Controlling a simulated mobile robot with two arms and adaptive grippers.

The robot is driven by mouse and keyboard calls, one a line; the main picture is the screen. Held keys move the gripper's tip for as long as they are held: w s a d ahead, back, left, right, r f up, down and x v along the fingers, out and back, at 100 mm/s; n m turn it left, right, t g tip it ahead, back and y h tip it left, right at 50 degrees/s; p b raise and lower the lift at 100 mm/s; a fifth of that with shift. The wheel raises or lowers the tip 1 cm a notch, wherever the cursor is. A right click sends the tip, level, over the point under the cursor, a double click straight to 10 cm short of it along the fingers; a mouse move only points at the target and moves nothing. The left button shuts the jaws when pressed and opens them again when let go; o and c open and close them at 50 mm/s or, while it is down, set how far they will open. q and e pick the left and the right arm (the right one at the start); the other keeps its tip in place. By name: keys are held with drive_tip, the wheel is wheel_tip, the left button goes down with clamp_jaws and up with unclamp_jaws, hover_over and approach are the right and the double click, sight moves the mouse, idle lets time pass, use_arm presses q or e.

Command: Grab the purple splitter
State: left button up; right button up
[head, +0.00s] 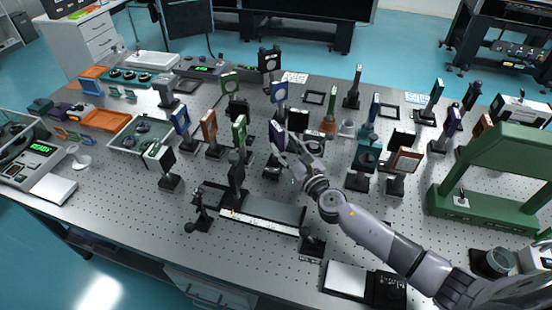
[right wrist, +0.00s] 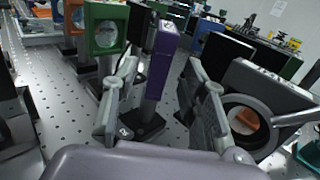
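The purple splitter (right wrist: 160,62) stands upright on a dark post and base in the right wrist view, between the two fingers of my right gripper (right wrist: 158,88). Gaps show on both sides of it, so the fingers are apart and not closed on it. In the head view the splitter (head: 276,131) is near the middle of the table, partly hidden by the fingers. My right gripper (head: 283,152) reaches it there from the lower right. My left gripper is not in view.
A green mount (right wrist: 106,30) stands close on the left in the wrist view, and a dark ring mount (right wrist: 262,105) close on the right. Several other upright optics crowd the perforated table (head: 130,205). A green frame (head: 497,150) stands at the right.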

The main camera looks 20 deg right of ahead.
drive_tip(key=w, duration=0.2)
drive_tip(key=w+a, duration=0.1)
drive_tip(key=w, duration=0.1)
drive_tip(key=shift+w+f, duration=0.1)
drive_tip(key=shift+w, duration=0.3)
drive_tip(key=shift+s, duration=0.1)
drive_tip(key=shift+c, duration=0.5)
clamp_jaws()
